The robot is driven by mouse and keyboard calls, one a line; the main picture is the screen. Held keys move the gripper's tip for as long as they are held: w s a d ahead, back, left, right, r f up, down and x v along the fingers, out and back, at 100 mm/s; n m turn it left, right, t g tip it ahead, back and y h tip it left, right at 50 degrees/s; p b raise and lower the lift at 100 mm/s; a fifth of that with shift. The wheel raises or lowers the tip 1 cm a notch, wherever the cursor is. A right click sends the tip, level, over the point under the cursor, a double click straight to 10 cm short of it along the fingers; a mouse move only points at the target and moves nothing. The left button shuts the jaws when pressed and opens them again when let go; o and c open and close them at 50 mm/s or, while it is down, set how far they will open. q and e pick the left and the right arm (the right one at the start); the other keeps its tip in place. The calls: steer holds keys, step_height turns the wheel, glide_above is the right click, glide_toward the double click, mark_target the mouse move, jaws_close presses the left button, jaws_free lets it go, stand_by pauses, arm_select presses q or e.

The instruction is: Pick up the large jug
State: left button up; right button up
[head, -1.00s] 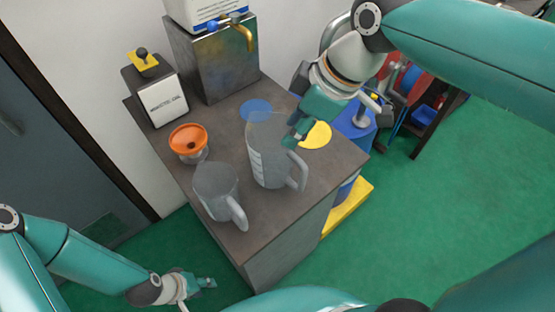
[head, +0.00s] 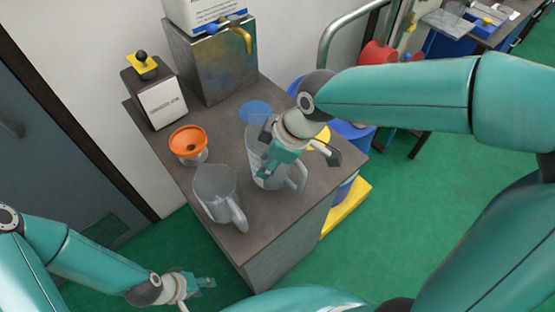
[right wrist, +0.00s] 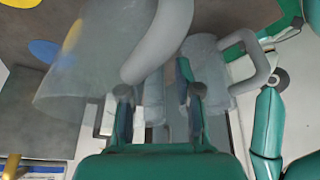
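The large jug (head: 255,150) is a clear grey measuring jug with a handle (head: 298,178), standing upright on the dark worktop. My right gripper (head: 262,160) is in front of it in the head view and hides part of its body. In the right wrist view the large jug (right wrist: 85,65) is at upper left, its handle (right wrist: 160,40) above my spread fingers (right wrist: 158,105). I see no grip on it; contact is unclear. A smaller jug (head: 212,185) stands to the left, also in the right wrist view (right wrist: 210,70). My left gripper (head: 195,284) is low at lower left, away from the jugs.
The worktop (head: 270,222) also holds an orange-rimmed funnel or cup (head: 188,140), a blue disc (head: 256,107) and a yellow disc (head: 320,138). A box with a black knob (head: 155,95) and a metal tank with a brass tap (head: 212,65) stand behind. The front worktop is clear.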

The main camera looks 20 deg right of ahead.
jaws_close()
steer(key=shift+r, duration=0.1)
stand_by(0.5)
